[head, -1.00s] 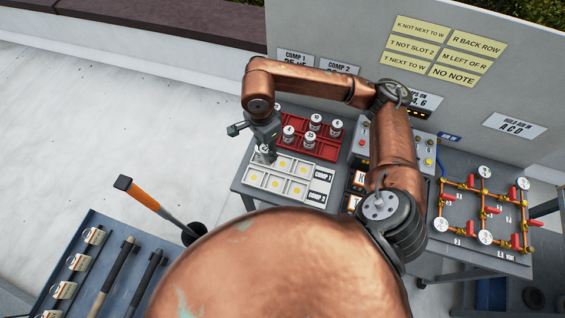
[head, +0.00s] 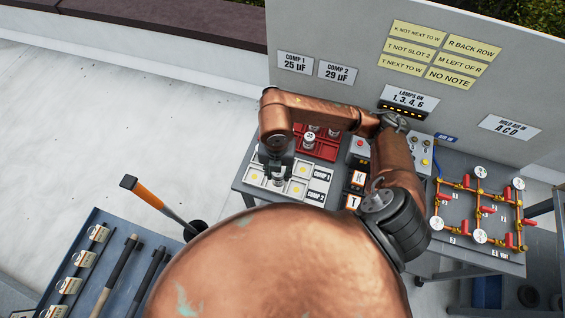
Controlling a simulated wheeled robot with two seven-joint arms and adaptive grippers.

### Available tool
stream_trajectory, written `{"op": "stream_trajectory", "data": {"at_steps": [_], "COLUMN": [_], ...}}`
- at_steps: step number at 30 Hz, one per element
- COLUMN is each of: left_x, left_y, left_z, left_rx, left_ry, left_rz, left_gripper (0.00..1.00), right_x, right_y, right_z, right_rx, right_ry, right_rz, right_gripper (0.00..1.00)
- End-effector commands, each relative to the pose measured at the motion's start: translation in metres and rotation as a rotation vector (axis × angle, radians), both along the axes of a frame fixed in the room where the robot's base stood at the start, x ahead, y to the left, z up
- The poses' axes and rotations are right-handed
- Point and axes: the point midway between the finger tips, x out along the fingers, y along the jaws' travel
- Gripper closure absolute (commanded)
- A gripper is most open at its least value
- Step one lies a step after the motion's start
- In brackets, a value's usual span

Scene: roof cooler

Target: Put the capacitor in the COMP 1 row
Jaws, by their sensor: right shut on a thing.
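My right gripper (head: 277,168) is shut on a small white-and-grey capacitor (head: 279,180). It holds it upright, low at the middle of the white slot tray (head: 318,185). The gripper hides part of the tray, so I cannot tell whether the capacitor is in a slot or just above it, nor in which row. The tray's back row is labelled COMP 1 (head: 321,173) and its front row COMP 2 (head: 315,196). Other slots show yellow centres. My left gripper is not in view.
A red rack (head: 322,153) with several capacitors (head: 309,139) stands behind the tray, partly behind my arm. Wall signs read COMP 1 25 µF (head: 295,64) and COMP 2 29 µF (head: 337,73). A control box and red-valved piping (head: 480,210) are at the right.

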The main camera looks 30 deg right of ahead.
Motion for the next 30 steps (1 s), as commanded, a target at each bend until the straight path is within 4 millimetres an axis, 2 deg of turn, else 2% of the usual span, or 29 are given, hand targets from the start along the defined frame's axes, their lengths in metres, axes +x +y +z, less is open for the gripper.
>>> {"op": "stream_trajectory", "data": {"at_steps": [3,6,11,14,23,30], "left_x": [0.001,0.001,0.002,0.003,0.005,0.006], "left_y": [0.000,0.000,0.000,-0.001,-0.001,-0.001], "left_z": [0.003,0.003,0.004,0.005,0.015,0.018], "left_rx": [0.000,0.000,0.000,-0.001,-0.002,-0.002], "left_ry": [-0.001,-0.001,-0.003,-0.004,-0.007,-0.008], "left_rz": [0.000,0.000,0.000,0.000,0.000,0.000], "left_gripper": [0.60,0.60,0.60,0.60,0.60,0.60], "right_x": [-0.006,-0.009,-0.006,0.007,0.066,0.092], "right_y": [0.001,0.001,-0.003,-0.013,-0.053,-0.070], "right_z": [0.000,0.000,-0.003,-0.011,-0.041,-0.083], "right_rx": [0.004,0.005,0.004,0.002,0.002,0.005], "right_ry": [-0.003,-0.005,-0.006,-0.004,-0.005,-0.003], "right_rz": [-0.186,-0.296,-0.372,-0.381,-0.378,-0.373], "right_gripper": [0.96,0.96,0.96,0.96,0.96,0.96]}}
